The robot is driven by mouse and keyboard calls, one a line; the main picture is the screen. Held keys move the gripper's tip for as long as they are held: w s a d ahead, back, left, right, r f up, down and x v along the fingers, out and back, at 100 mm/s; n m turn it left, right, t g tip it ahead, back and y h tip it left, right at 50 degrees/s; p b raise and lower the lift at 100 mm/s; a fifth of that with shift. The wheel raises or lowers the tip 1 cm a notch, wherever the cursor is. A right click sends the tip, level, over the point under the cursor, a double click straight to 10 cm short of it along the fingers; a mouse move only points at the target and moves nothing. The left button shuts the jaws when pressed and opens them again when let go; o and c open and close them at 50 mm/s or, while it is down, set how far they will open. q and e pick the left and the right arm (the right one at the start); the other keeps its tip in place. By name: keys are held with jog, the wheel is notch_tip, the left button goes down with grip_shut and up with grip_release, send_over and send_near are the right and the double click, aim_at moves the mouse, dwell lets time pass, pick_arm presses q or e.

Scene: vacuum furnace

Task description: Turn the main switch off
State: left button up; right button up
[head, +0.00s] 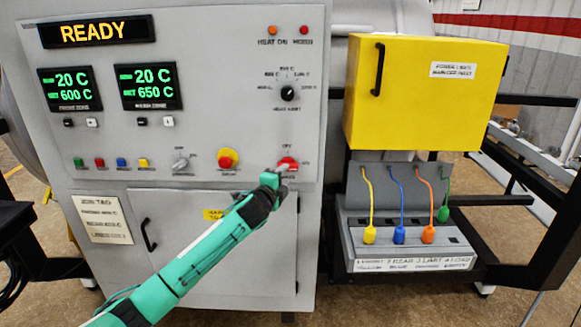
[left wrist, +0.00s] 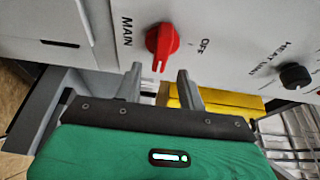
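The main switch is a red rotary knob on the grey panel, low at the panel's right in the head view (head: 288,163). It also shows in the left wrist view (left wrist: 161,42), beside the words MAIN and OFF. Its pale mark faces my gripper there, not the OFF label. My left gripper (left wrist: 160,72) is open, its two fingers apart just short of the knob, one toward each side. No contact shows. In the head view the left gripper (head: 277,174) partly overlaps the switch's lower left. My right gripper is not in view.
A red button on a yellow base (head: 228,158) sits left of the switch. The black heat-unit knob (head: 288,93) is above. A yellow box (head: 425,92) projects at the right, over a grey stand with coloured plugs (head: 405,250). A cabinet door (head: 170,235) is below.

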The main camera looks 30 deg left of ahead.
aim_at(290, 169)
pick_arm(q)
jog(key=shift+w+a+p, duration=0.25)
jog(key=shift+w+p, duration=0.05)
jog(key=shift+w, duration=1.1)
jog(key=shift+w+a+p, duration=0.2)
jog(key=shift+w+p, duration=0.05)
jog(key=shift+w, duration=1.1)
jog(key=shift+c, duration=0.2)
grip_shut()
